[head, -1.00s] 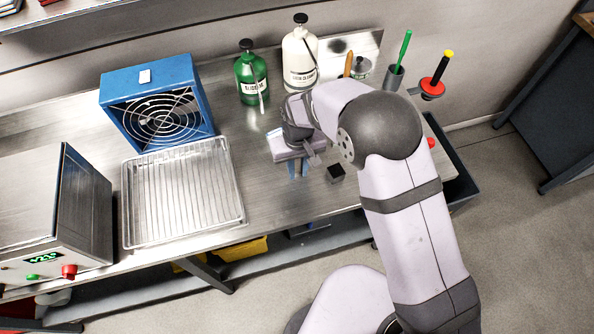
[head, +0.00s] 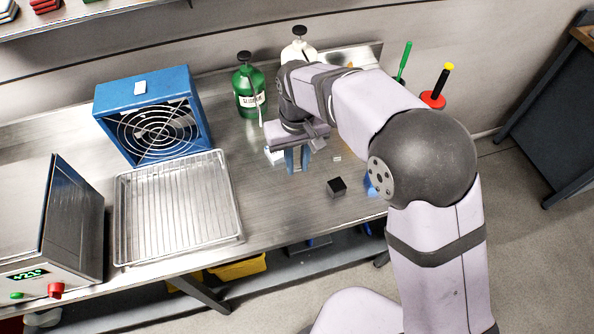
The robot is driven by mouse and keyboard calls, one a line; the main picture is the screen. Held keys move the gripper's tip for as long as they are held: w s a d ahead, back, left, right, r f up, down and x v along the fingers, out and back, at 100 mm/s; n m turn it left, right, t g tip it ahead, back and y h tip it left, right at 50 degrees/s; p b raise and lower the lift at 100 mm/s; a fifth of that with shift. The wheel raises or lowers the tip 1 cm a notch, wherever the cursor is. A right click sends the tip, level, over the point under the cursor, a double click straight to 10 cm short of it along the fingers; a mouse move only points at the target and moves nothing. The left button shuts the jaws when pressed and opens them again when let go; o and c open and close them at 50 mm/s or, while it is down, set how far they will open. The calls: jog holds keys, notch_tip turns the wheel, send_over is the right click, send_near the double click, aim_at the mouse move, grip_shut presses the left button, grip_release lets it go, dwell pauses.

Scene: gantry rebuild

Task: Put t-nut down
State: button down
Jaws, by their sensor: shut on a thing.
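My gripper (head: 297,160) points down over the steel bench, right of the wire rack. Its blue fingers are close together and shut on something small. The t-nut cannot be made out between the fingers at this size. I cannot tell how high the fingertips are above the bench. A small pale metal piece (head: 337,157) lies on the bench right of the gripper. I cannot tell what it is.
A black cube (head: 336,187) lies right of my gripper, near the front. A wire rack on a tray (head: 180,205), blue fan box (head: 152,115), green bottle (head: 248,92) and white bottle (head: 299,50) stand around. Bare bench (head: 275,215) lies in front.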

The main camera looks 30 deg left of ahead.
jog(key=shift+w+a+r, duration=0.15)
jog(key=shift+a+r, duration=0.05)
jog(key=shift+r, duration=0.05)
jog(key=w+a+r+p, duration=0.3)
jog(key=w+a, duration=0.2)
jog(key=a, duration=0.5)
jog(key=shift+w, duration=0.3)
jog(key=shift+a, duration=0.15)
jog(key=shift+f+p, duration=0.9)
jog(key=shift+f, duration=4.1)
